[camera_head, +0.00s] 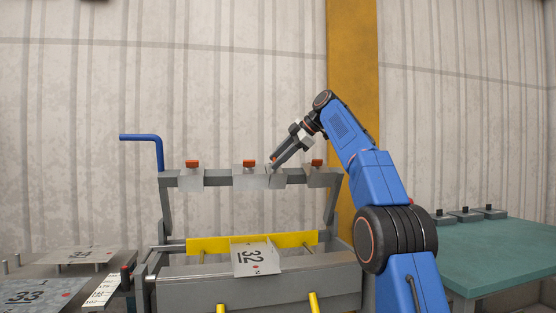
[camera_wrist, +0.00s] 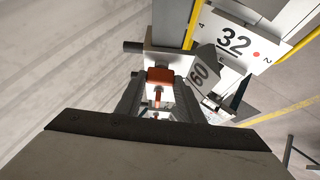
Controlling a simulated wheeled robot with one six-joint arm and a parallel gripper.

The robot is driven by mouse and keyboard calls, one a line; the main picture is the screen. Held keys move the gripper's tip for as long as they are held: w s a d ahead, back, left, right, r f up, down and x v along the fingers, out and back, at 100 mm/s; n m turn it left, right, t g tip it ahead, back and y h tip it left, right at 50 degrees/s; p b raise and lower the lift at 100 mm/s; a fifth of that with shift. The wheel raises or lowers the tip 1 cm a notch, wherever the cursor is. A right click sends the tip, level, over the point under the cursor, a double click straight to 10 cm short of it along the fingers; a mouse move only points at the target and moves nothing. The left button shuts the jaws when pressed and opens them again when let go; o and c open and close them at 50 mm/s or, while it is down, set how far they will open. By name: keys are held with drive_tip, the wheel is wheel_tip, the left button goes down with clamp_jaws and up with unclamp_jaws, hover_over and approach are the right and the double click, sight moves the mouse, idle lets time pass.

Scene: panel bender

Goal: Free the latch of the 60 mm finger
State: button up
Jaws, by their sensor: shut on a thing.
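The 60 mm finger (camera_head: 277,181) is a narrow grey block hanging from the clamping beam (camera_head: 219,176), between a wider finger and the right-hand one. Its "60" label (camera_wrist: 198,73) shows in the wrist view. Its orange latch (camera_wrist: 160,76) sits on top of the beam. My gripper (camera_head: 275,162) reaches down to this latch from the upper right. In the wrist view my gripper (camera_wrist: 160,88) has its two jaws either side of the latch, shut on it. The jaws partly hide the latch in the head view.
Other orange latches (camera_head: 192,163), (camera_head: 249,163) and (camera_head: 317,162) stand along the beam. A blue bent handle (camera_head: 145,139) rises at its left end. A sheet marked 32 (camera_head: 256,259) lies below. A green table (camera_head: 490,250) stands right, with small blocks.

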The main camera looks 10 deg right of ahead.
drive_tip(key=shift+n+g, duration=0.3)
drive_tip(key=shift+n, duration=0.1)
idle(0.4)
drive_tip(key=o, duration=1.1)
drive_tip(key=shift+c, duration=0.2)
drive_tip(key=shift+r, duration=0.1)
